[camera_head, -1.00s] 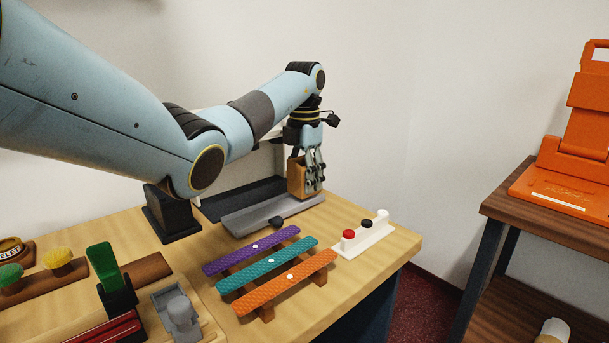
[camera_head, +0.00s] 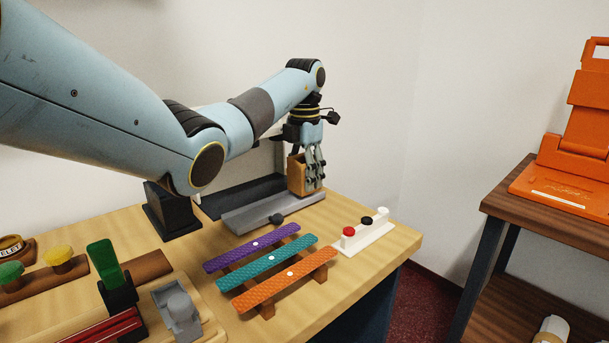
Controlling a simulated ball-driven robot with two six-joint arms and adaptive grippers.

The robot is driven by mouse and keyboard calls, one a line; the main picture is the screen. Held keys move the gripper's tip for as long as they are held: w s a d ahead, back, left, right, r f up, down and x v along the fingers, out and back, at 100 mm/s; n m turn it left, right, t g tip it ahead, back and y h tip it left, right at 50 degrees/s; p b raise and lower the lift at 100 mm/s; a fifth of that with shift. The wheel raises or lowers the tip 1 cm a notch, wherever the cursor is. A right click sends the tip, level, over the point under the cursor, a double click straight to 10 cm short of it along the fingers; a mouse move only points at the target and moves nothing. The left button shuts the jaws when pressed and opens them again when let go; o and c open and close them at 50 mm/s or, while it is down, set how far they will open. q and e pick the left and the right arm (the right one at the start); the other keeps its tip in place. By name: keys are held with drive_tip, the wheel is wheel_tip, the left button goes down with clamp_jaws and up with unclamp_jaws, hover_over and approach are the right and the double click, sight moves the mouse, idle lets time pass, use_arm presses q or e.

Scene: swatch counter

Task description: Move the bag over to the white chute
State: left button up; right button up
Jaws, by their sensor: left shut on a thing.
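A small brown, box-shaped bag (camera_head: 296,175) is at the right end of a long grey tray at the back of the counter. My left gripper (camera_head: 314,176) points down and is shut on the bag, its fingers covering the bag's right side. I cannot tell if the bag touches the tray. A whitish upright panel (camera_head: 260,163) stands behind the tray, partly hidden by my left arm. I cannot tell if this is the white chute. My right gripper is not in view.
The grey tray (camera_head: 255,216) has a dark round knob (camera_head: 276,219) at its front. Purple, teal (camera_head: 268,264) and orange strips lie before it. A white stand (camera_head: 364,240) with red, black and white knobs is at right. An orange device (camera_head: 565,190) stands on a separate shelf.

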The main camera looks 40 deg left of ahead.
use_arm(q)
drive_tip(key=shift+f+b, duration=0.3)
drive_tip(key=shift+f, duration=0.25)
idle(0.4)
drive_tip(key=o, duration=0.9)
wheel_tip(320, 180, up, 7)
drive_tip(key=shift+r, duration=0.2)
drive_tip(key=shift+d, duration=0.1)
